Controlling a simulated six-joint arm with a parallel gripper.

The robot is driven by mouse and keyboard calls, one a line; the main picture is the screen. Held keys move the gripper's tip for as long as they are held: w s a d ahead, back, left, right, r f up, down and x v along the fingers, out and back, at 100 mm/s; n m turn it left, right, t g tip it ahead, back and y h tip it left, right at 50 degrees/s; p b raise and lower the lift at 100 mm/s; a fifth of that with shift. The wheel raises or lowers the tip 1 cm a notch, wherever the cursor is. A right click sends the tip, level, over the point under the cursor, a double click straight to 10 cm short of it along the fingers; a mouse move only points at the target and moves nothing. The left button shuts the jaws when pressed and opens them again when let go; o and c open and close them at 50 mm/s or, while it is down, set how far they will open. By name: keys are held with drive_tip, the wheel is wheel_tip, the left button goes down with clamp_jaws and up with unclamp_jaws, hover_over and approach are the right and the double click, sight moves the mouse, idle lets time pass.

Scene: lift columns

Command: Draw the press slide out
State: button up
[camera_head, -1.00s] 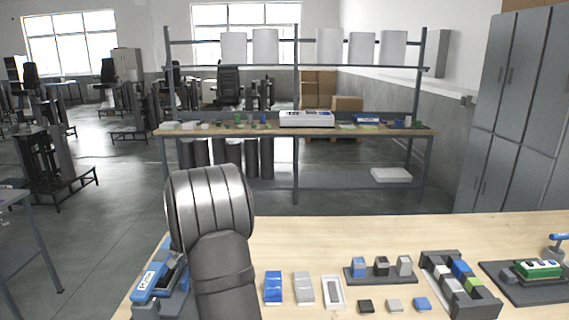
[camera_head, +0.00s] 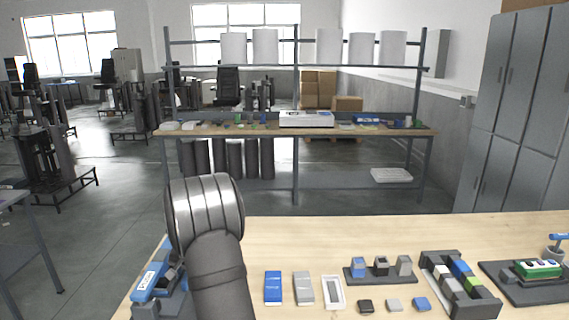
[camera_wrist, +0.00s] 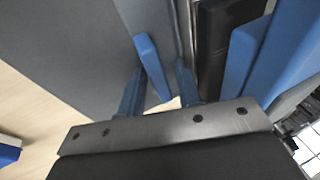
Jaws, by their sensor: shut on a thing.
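The press (camera_head: 149,284), blue and grey with a white label, stands at the left front of the bench and is partly hidden by my arm. In the wrist view, my gripper (camera_wrist: 158,85) has its two blue fingers closed around a blue upright bar (camera_wrist: 150,58), which looks like the handle of the press slide. The bar lies beside a large grey plate (camera_wrist: 85,45). A dark block (camera_wrist: 222,45) and a blue body (camera_wrist: 285,60) are to the right of the fingers. My gripper is hidden in the head view.
On the bench (camera_head: 330,235), right of my arm, are a blue block (camera_head: 273,288), a grey block (camera_head: 303,288), a white frame (camera_head: 333,292), a row of small blocks and a dark grey holder (camera_head: 465,300). The bench behind them is bare.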

drive_tip(key=shift+f, duration=0.2)
drive_tip(key=shift+d, duration=0.6)
drive_tip(key=shift+c, duration=0.3)
drive_tip(key=shift+d, duration=0.25)
drive_tip(key=shift+c, duration=0.7)
drive_tip(key=shift+s+d, duration=0.1)
drive_tip(key=shift+d, duration=4.85)
drive_tip(key=o, duration=0.5)
drive_tip(key=shift+r, duration=0.1)
wheel_tip(320, 180, up, 7)
